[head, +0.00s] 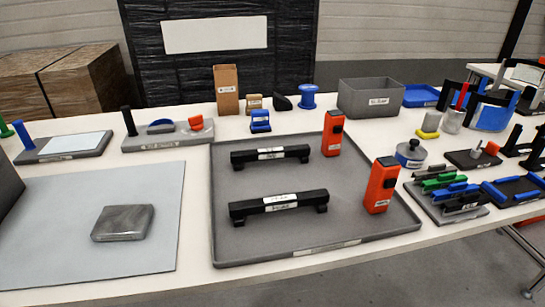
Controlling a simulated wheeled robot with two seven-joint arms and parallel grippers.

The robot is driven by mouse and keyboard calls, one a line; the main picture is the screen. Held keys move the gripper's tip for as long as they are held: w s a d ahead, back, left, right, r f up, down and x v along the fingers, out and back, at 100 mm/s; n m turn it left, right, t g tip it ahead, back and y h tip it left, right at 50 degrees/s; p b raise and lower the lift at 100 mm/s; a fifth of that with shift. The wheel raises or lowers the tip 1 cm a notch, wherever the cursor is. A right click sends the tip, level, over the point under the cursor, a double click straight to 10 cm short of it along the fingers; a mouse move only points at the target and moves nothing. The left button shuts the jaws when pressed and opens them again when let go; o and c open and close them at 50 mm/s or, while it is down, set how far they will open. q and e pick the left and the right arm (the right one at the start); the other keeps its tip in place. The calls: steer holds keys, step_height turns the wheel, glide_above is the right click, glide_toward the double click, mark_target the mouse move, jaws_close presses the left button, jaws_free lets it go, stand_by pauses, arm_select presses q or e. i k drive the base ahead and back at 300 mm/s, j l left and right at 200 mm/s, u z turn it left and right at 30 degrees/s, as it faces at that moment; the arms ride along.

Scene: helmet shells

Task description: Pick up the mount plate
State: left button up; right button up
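A flat grey plate-like block (122,223) with rounded corners lies on the light grey mat (60,260) at the front left. It is the most plate-like loose piece in view, but I see no readable label on it, so I cannot tell for sure that it is the mount plate. Two black bars with raised ends and white labels, a rear one (243,157) and a front one (247,208), lie on the dark grey tray (330,246) in the middle. The label print is too small to read. Neither of my grippers is in view.
Two orange boxes (333,133) (382,186) stand upright on the tray's right side. Holders with small parts (160,141), a brown box (226,90) and a grey bin (377,97) line the back. Racks of tools (446,195) fill the right. The mat around the grey block is clear.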

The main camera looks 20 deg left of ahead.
mark_target(118, 223)
steer(key=u, duration=0.4)
steer(key=j+u, duration=0.1)
steer(key=u, duration=1)
steer(key=i+j, duration=0.05)
